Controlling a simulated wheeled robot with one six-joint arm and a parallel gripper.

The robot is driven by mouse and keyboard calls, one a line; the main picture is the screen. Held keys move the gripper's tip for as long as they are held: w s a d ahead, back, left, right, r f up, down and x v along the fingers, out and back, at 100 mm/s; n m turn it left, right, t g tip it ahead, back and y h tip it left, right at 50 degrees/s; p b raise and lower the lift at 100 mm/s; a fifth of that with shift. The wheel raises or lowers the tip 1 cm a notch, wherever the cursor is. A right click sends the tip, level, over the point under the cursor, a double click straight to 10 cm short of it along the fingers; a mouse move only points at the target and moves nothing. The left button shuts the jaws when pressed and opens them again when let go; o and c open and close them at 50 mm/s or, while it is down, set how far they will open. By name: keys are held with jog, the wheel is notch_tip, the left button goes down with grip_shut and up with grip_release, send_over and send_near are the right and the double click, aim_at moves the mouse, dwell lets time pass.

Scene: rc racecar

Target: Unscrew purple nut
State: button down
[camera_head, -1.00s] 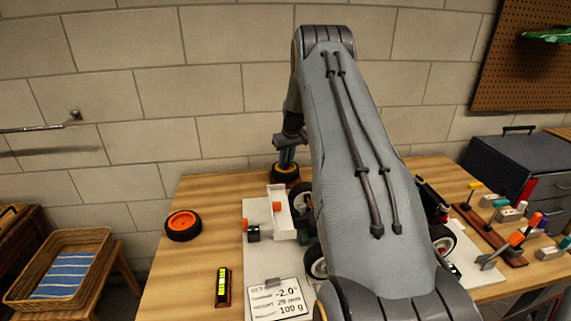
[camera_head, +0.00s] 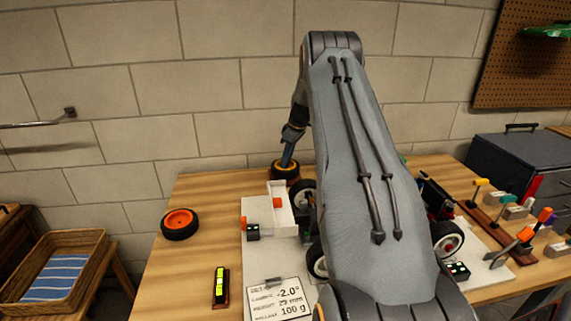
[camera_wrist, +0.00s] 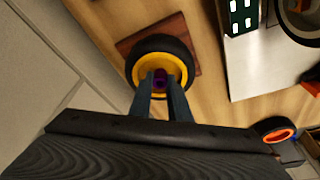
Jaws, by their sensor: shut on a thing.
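The purple nut (camera_wrist: 159,76) sits at the hub of a black wheel with a yellow rim (camera_wrist: 148,58) in the wrist view. My gripper (camera_wrist: 160,80) has its two fingers on either side of the nut and is shut on it. In the head view my gripper (camera_head: 287,160) points down onto the yellow-rimmed wheel (camera_head: 286,170) at the back of the table, beside the car. The nut is hidden in the head view. The wheel lies on a brown wooden block (camera_wrist: 128,44).
A wheel with an orange rim (camera_head: 180,223) lies on the table at left. The partly hidden car (camera_head: 306,195) stands on a white board (camera_head: 257,276). A tool rack (camera_head: 497,232) is at right. The table's left part is mostly clear.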

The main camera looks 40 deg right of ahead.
jog(key=c, duration=1.6)
grip_release()
jog(key=shift+c, duration=0.8)
jog(key=shift+r, duration=0.25)
jog(key=shift+m+h, duration=0.3)
jog(key=shift+m, duration=1.1)
